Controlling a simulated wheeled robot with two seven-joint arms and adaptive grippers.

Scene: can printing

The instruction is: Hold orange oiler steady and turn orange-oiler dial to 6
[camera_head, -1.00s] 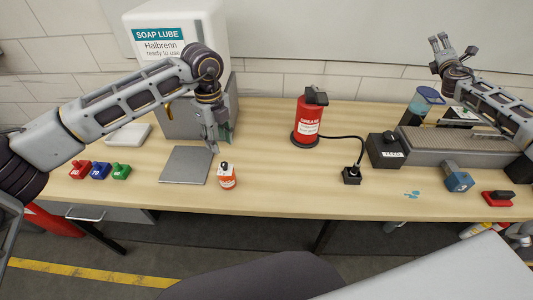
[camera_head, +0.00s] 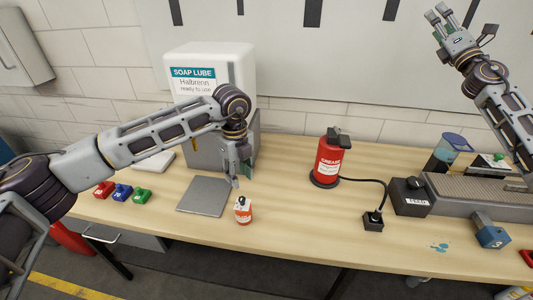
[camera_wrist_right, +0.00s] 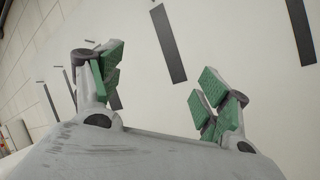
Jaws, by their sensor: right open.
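The orange oiler (camera_head: 243,215), a small orange-red bottle with a white label and a dark and white top, stands upright on the table in the head view. Its dial markings are too small to read. My left gripper (camera_head: 241,182) points down just above and behind the oiler, apart from it; its fingertips look parted, with nothing between them. My right gripper (camera_head: 443,16) is raised high at the right, far from the oiler, open and empty. The right wrist view shows its spread fingers with green pads (camera_wrist_right: 155,85) against the wall.
A grey plate (camera_head: 204,196) lies left of the oiler, with red, blue and green small blocks (camera_head: 121,193) beyond. A soap lube dispenser (camera_head: 210,75) stands behind. A red grease can (camera_head: 328,160), cabled black box (camera_head: 373,221) and feed machine (camera_head: 411,198) are rightward. Table between is clear.

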